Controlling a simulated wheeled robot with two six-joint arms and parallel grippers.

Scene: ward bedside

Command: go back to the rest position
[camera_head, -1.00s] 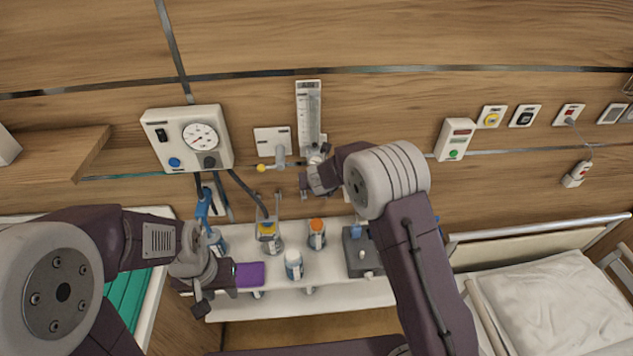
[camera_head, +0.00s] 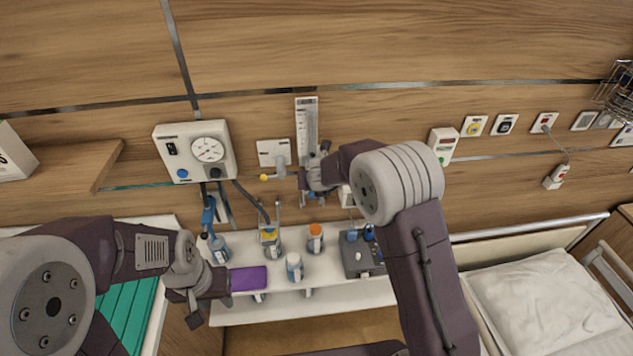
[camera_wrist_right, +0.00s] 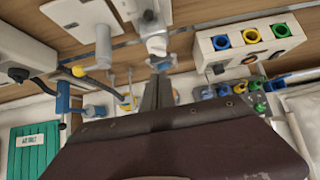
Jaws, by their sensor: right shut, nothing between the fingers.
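My left gripper (camera_head: 211,309) hangs at the left end of the white shelf, beside the purple box (camera_head: 248,278). Its fingers stand apart and look empty. Its arm hides part of the shelf's left end.
On the white shelf (camera_head: 345,294) stand an orange-capped bottle (camera_head: 315,242), a white-capped bottle (camera_head: 295,268) and a grey block (camera_head: 360,261). A gauge box (camera_head: 195,151) hangs on the wall. A bed (camera_head: 540,302) lies to the right.

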